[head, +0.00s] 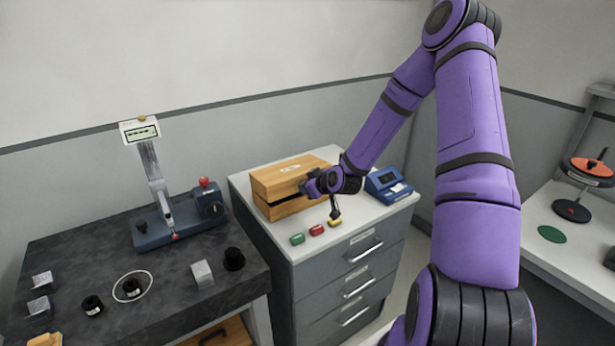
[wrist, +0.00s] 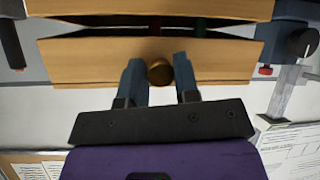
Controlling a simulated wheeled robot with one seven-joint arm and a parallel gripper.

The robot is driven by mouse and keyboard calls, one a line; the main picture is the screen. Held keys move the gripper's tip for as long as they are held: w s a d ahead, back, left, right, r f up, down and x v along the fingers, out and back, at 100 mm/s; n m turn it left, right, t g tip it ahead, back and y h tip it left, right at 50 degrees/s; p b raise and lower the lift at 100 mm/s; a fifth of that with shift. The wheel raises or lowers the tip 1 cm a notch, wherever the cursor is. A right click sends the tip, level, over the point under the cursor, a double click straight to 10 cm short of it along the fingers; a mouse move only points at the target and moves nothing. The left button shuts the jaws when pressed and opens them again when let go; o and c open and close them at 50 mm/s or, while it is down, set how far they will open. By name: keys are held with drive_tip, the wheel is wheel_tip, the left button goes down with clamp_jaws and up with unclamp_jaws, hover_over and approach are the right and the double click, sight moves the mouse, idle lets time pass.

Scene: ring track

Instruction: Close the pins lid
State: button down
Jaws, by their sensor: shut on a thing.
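A wooden box (head: 284,211) stands on the grey drawer cabinet, and its wooden lid (head: 280,180) carries a white label. The lid is part open, with a dark gap between it and the box. In the wrist view the lid (wrist: 85,64) and the box (wrist: 100,8) appear upside down, with dark red and green shapes in the gap. My gripper (head: 312,187) is at the lid's front. In the wrist view its fingers (wrist: 158,75) are on either side of the lid's round brass knob (wrist: 160,72), shut on it. The hinge side is hidden.
Green (head: 297,239), red (head: 317,230) and yellow (head: 335,223) small blocks lie along the cabinet's front edge. A blue device (head: 386,185) stands right of the box. A dark bench (head: 70,250) at left holds a blue-based instrument (head: 180,222).

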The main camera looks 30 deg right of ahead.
drive_tip(key=shift+s+a+f+t, duration=0.15)
drive_tip(key=shift+s+f, duration=0.15)
drive_tip(key=shift+f, duration=0.65)
drive_tip(key=shift+s+d+f+t, duration=0.15)
drive_tip(key=shift+s+f, duration=0.1)
drive_tip(key=shift+f, duration=0.65)
drive_tip(key=shift+a, duration=0.15)
drive_tip(key=c, duration=0.9)
unclamp_jaws()
drive_tip(key=shift+f, duration=0.1)
drive_tip(key=shift+w, duration=0.1)
drive_tip(key=shift+r, duration=0.25)
drive_tip(key=shift+s+d+r, duration=0.2)
drive_tip(key=shift+s, duration=0.15)
drive_tip(key=a+v, duration=0.1)
drive_tip(key=v, duration=0.8)
drive_tip(key=shift+s+d, duration=0.4)
drive_tip(key=shift+d, duration=0.1)
